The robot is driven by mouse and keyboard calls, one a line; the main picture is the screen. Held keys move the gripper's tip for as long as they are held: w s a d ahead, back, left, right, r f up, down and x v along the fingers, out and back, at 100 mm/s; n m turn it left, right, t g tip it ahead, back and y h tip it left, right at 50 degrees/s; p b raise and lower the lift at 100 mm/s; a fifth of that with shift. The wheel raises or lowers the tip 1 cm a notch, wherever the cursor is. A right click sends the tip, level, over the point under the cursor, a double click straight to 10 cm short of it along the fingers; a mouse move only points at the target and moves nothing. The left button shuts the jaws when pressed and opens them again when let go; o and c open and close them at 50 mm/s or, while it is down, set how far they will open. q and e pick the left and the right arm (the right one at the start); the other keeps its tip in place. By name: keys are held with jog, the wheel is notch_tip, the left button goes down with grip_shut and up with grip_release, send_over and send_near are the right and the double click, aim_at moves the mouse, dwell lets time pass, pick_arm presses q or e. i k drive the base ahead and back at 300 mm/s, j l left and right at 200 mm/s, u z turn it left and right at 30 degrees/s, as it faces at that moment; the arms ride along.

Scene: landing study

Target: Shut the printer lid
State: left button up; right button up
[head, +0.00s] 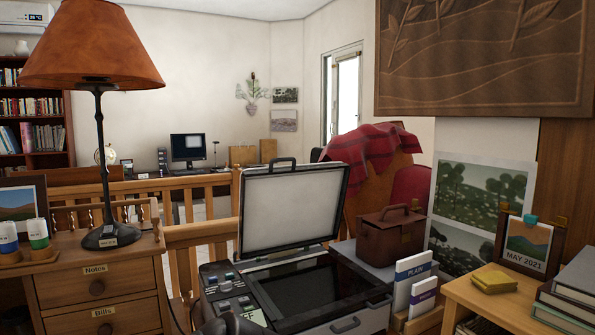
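The printer (312,284) stands low in the middle of the head view, with a control panel with buttons on its left side. Its lid (291,205) is open and stands nearly upright at the back, leaning slightly backward. The lid's pale underside faces me, and a dark handle (282,163) sits on its top edge. The dark scanning glass (312,283) is uncovered and looks clear. A silver front edge has a dark handle (345,324). Neither of my grippers can be made out. A dark rounded shape at the bottom edge, in front of the panel, is cut off and unclear.
A brown leather case (390,236) stands close right of the lid, with upright paper packs (411,282) in front. A tall lamp (100,150) stands on the drawer desk (95,290) at left. A wooden railing (195,215) runs behind the printer. A side table (500,300) is at right.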

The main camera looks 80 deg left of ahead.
aim_at(284, 207)
jog(key=l+u, duration=0.1)
jog(key=u, duration=0.25)
jog(key=k+l+u, duration=0.1)
jog(key=u, duration=0.25)
jog(key=l+u, duration=0.1)
jog(key=u, duration=1.7)
